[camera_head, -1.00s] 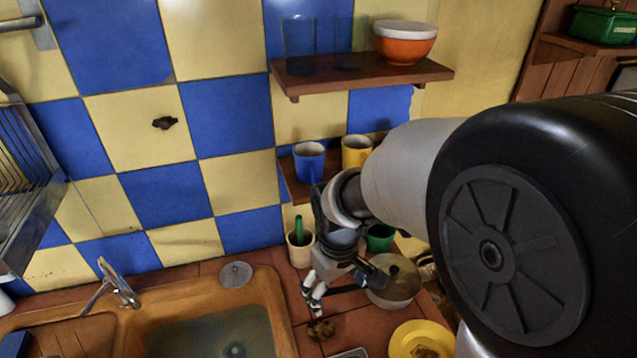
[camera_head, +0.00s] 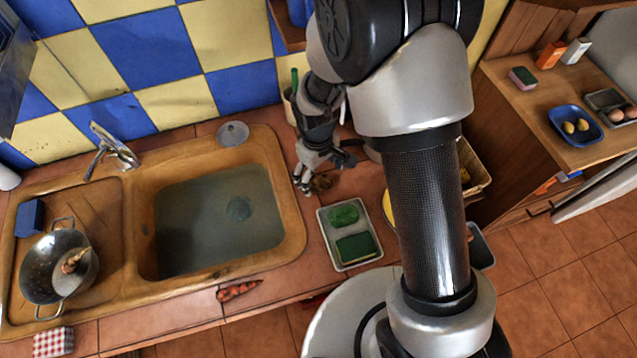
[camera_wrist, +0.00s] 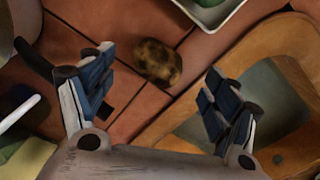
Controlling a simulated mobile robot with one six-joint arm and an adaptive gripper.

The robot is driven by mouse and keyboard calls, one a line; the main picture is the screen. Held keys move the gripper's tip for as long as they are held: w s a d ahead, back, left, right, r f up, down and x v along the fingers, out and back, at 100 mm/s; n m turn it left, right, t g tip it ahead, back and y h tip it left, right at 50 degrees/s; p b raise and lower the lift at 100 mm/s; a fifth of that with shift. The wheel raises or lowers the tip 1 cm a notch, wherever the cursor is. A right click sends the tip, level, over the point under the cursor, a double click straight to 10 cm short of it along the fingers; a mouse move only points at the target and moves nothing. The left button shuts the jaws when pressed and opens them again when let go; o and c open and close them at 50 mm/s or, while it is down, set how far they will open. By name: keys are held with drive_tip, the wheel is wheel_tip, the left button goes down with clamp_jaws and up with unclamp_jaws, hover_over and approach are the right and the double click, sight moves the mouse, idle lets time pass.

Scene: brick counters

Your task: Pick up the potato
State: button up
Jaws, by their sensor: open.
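The potato (camera_wrist: 157,62) is brown and mottled and lies on the tiled counter. In the wrist view it sits just beyond my gripper (camera_wrist: 157,88), roughly midway between the two open fingers, with nothing held. In the head view the potato (camera_head: 321,182) is small and partly hidden beside the fingertips of my gripper (camera_head: 308,178). The gripper points down over the counter, right of the sink. Whether a finger touches the potato cannot be told.
The sink (camera_head: 294,215) lies to the left, and a tray (camera_head: 328,245) with green items is in front. A red carrot-like item (camera_head: 238,291) lies at the counter's front edge. My arm hides part of the right counter.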

sight(319, 179)
drive_tip(key=shift+w+f+b, duration=0.2)
drive_tip(key=shift+f+b, duration=0.3)
drive_tip(key=shift+f, duration=0.9)
drive_tip(key=shift+w+f+b, duration=0.2)
drive_tip(key=shift+f+b, duration=0.25)
drive_tip(key=shift+f, duration=0.9)
drive_tip(key=shift+c, duration=0.2)
drive_tip(key=c, duration=1.1)
drive_tip(key=shift+a+r, duration=0.1)
drive_tip(key=shift+r, duration=0.1)
drive_tip(key=shift+c, duration=0.2)
